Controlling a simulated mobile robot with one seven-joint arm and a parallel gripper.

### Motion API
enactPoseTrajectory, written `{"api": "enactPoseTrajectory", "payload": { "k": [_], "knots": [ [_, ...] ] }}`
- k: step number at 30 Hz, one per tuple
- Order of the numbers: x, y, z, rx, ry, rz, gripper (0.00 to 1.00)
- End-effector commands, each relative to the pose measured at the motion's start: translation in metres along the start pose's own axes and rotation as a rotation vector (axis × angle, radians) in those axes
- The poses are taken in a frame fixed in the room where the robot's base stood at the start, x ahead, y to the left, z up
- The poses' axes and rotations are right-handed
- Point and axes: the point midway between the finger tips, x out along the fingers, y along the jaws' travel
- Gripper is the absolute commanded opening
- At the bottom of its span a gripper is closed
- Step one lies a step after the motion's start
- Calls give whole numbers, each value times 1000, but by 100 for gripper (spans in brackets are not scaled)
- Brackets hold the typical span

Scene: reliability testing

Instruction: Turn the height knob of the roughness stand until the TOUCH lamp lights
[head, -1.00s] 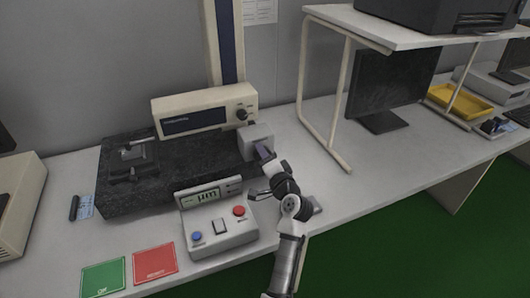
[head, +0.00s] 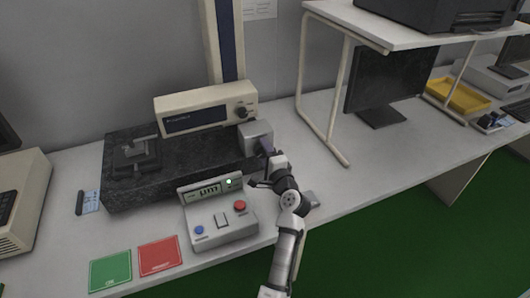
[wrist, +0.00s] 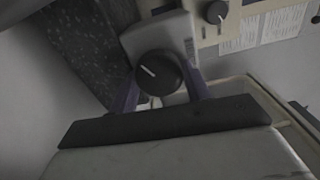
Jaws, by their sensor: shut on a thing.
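The roughness stand has a dark granite base (head: 170,168), a cream column and a cream drive unit (head: 172,120). A grey box (head: 254,136) sits at the base's right end. Its black round knob (wrist: 158,72) has a white pointer line aimed to the upper left in the wrist view. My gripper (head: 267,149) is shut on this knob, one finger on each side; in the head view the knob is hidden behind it. The display box (head: 222,218) in front shows "µm", and a small lamp (head: 229,181) beside the readout glows pale green. Its label is too small to read.
A second black knob (head: 240,112) is on the drive unit. A green mat (head: 110,270) and a red mat (head: 159,253) lie at the front left. A shelf frame (head: 325,90) and monitor (head: 383,85) stand to the right, with free bench between.

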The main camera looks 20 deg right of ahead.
Motion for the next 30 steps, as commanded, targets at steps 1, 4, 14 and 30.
{"api": "enactPoseTrajectory", "payload": {
  "k": [1, 4, 14, 30],
  "knots": [
    [0, 1, 0, 1, 0, 1, 25],
    [0, 1, 0, 1, 0, 1, 25],
    [0, 1, 0, 0, 0, 1, 70],
    [-43, 4, -2, -1, 4, 0, 70]
  ]
}}
